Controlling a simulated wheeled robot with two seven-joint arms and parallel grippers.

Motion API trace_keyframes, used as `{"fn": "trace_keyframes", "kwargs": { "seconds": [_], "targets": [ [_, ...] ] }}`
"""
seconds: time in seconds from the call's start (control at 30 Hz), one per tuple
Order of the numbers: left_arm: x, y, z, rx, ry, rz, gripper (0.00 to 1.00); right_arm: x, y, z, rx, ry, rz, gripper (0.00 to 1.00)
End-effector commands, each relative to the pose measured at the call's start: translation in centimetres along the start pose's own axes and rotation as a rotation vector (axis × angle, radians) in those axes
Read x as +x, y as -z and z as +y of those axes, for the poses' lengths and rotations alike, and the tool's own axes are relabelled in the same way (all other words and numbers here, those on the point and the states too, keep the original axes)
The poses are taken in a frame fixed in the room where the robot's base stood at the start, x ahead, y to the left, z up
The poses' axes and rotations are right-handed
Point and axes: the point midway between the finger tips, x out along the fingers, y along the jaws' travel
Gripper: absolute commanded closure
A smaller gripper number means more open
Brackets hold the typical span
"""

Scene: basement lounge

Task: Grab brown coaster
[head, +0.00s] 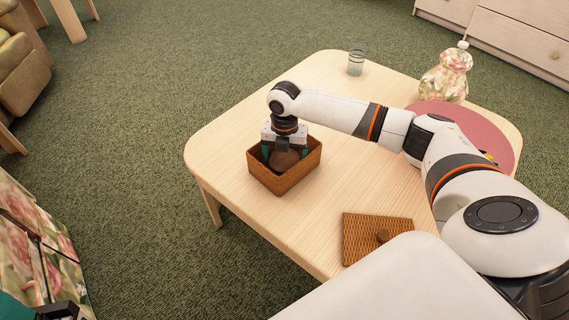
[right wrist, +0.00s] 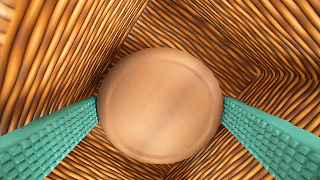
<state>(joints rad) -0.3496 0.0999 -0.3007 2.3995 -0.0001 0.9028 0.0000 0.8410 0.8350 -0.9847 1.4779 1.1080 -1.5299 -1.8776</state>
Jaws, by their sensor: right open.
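The round brown coaster (right wrist: 160,105) lies inside the wicker basket (right wrist: 60,50) in the right wrist view. In the head view the coaster (head: 284,161) shows partly, below my right gripper (head: 284,151). The basket (head: 287,183) stands open near the table's left edge. My right gripper is open and reaches down into it. Its two teal fingers are on either side of the coaster, close to its rim; I cannot tell whether they touch it. Part of my left gripper (head: 62,310) shows at the bottom left corner, mostly cut off.
The wooden table (head: 230,130) holds a woven lid (head: 365,245) with a knob, a glass (head: 356,60), a floral jar (head: 445,78) and a pink round mat (head: 490,130). My right arm crosses above the table. The tabletop left of the lid is clear.

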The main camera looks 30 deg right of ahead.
Motion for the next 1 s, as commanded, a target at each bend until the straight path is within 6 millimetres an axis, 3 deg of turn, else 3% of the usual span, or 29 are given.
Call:
{"fn": "trace_keyframes", "kwargs": {
  "seconds": [0.2,0.4,0.73,1.0],
  "targets": [
    [0.0,0.0,0.0,0.0,0.0,0.002,0.64,0.0,0.0,0.0,0.0,0.0,0.0,0.14],
    [0.0,0.0,0.0,0.0,0.0,0.002,0.64,0.0,0.0,0.0,0.0,0.0,0.0,0.42],
    [0.3,0.0,0.0,0.0,0.0,0.004,0.64,-0.5,0.0,0.0,0.0,0.001,0.001,0.42],
    [1.6,0.1,0.0,0.002,0.0,0.025,0.64,-3.3,0.0,0.0,-0.001,0.001,0.001,0.42]
  ]
}}
